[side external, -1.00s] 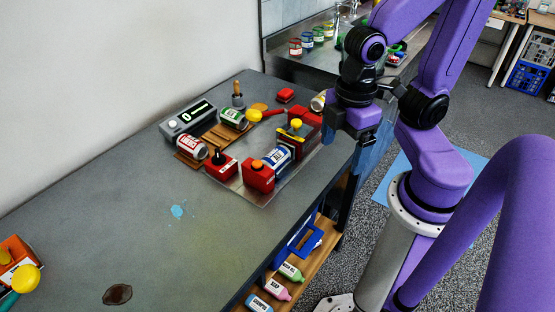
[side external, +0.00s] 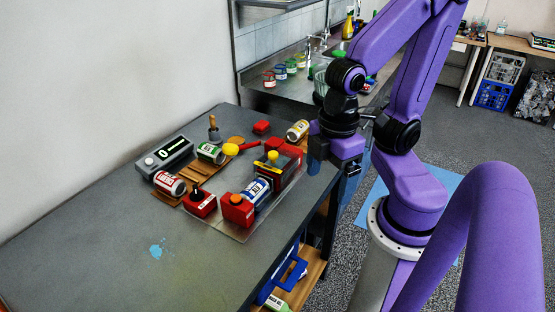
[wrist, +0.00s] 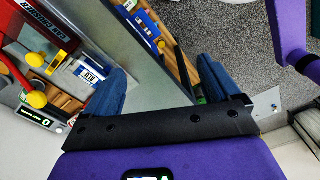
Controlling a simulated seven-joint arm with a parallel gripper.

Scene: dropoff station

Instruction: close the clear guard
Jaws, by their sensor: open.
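The can crusher (side external: 280,148) is a red machine on a metal plate near the table's right edge. Its red body (wrist: 18,65) with lettering shows at the left of the wrist view. A black-and-yellow edged frame (side external: 270,171) with a yellow knob (side external: 272,156) stands up over it. The clear pane of the guard is hard to make out, so I cannot tell its exact angle. A blue-labelled can (side external: 257,192) lies in front of the frame. My gripper (side external: 332,167) is open and empty, right of the crusher, apart from it. Its blue fingers straddle empty space in the wrist view (wrist: 160,88).
A red block with an orange knob (side external: 236,209) and a red block with a black lever (side external: 199,203) stand at the front. A counter box (side external: 163,153), several cans and a wooden rack lie to the left. The table's front-left area is clear.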

